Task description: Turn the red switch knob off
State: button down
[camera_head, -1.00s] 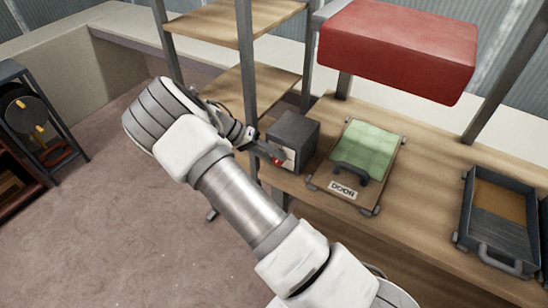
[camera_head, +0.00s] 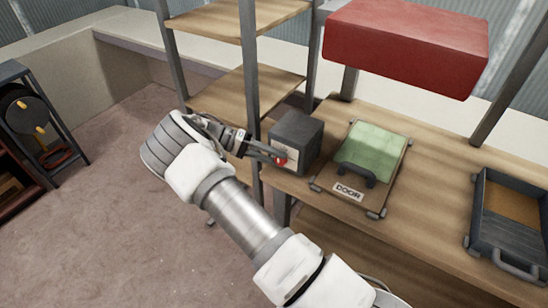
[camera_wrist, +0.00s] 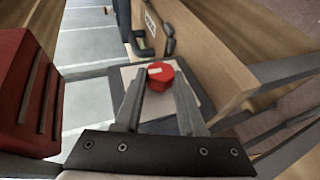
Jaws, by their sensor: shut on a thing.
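The red switch knob (camera_head: 281,160) sits on the pale front plate of a dark grey box on the wooden bench. In the wrist view the knob (camera_wrist: 160,77) shows between the two finger ends, with a small pale mark on its face. My gripper (camera_head: 278,157) reaches the knob from the left, and its fingers also show in the wrist view (camera_wrist: 160,90). The gripper is shut on the knob. The box (camera_head: 297,135) stands at the bench's left end. The fingers partly cover the knob in the head view.
A green-windowed panel marked DOOR (camera_head: 372,150) with a dark handle lies right of the box. A dark tray (camera_head: 512,230) is farther right. A red block (camera_head: 405,45) hangs above the bench. A shelf post (camera_head: 250,80) stands close to my gripper. Floor at left is clear.

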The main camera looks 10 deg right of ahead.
jog(key=c, duration=0.5)
grip_release()
jog(key=shift+w+a+r, duration=0.1)
jog(key=shift+a, duration=0.05)
